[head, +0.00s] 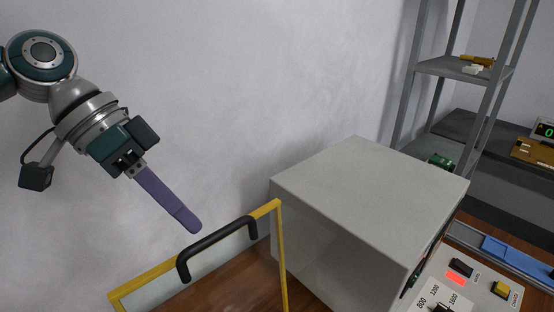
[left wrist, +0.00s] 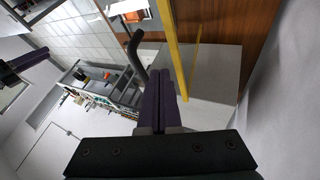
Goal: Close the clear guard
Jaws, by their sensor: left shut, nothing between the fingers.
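The clear guard (head: 215,243) is a see-through panel in a yellow frame with a black bar handle (head: 217,247) along its top edge. It stands upright at the lower middle of the head view, to the left of a grey box-shaped machine (head: 365,190). My left gripper (head: 196,227) has long purple fingers, shut and empty. In the head view its tips appear just above the handle; I cannot tell whether they touch. In the left wrist view the handle (left wrist: 135,52) shows just left of the fingertips, and a yellow frame bar (left wrist: 174,50) just right.
A control panel with a dial, a lit red button (head: 456,279) and a yellow button (head: 501,289) is at the lower right. A grey shelf rack (head: 462,70) stands behind it. White wall fills the left and back.

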